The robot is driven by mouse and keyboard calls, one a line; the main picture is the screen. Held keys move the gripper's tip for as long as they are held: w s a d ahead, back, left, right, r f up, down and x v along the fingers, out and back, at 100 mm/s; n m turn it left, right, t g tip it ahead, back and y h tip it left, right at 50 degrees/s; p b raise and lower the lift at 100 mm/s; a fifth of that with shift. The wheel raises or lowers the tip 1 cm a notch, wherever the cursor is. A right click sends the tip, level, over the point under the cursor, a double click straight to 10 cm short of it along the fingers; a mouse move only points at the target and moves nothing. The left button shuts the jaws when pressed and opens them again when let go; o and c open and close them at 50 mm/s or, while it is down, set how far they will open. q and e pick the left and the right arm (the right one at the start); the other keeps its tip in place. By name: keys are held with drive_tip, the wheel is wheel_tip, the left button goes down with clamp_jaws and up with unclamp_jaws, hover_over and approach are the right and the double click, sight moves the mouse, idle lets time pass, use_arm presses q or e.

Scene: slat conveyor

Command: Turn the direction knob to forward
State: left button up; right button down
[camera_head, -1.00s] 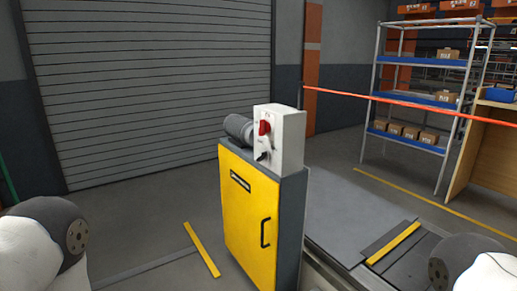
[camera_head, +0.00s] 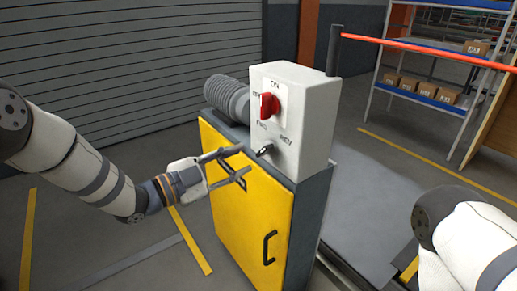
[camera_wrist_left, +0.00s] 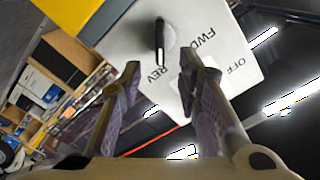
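The white control box (camera_head: 305,115) stands on the yellow cabinet (camera_head: 235,195). Its face bears a red knob (camera_head: 269,106) and, below it, the black direction knob (camera_head: 265,150) with FWD and REV labels. In the left wrist view the black knob (camera_wrist_left: 160,40) shows upright, its pale-marked end towards REV; FWD is to its right. My left gripper (camera_head: 245,160) is open and empty, its fingertips left of the black knob and apart from it. In the left wrist view the left gripper (camera_wrist_left: 160,76) has its fingers spread below the knob. My right gripper is out of view.
A grey ribbed motor (camera_head: 227,97) sits left of the box, and a cabinet handle (camera_head: 269,247) is below. A dark post (camera_head: 335,50) with a red bar (camera_head: 420,50) stands behind the box. Shelves (camera_head: 425,90) are at the back right.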

sight(261, 152)
use_arm(q)
drive_tip(key=x, duration=0.5)
drive_tip(key=shift+w+d+f, duration=0.3)
drive_tip(key=shift+w, duration=0.05)
drive_tip(key=shift+w+d+r+b, duration=0.15)
drive_tip(key=shift+w+d+b, duration=0.15)
drive_tip(key=shift+w+d, duration=0.15)
clamp_jaws()
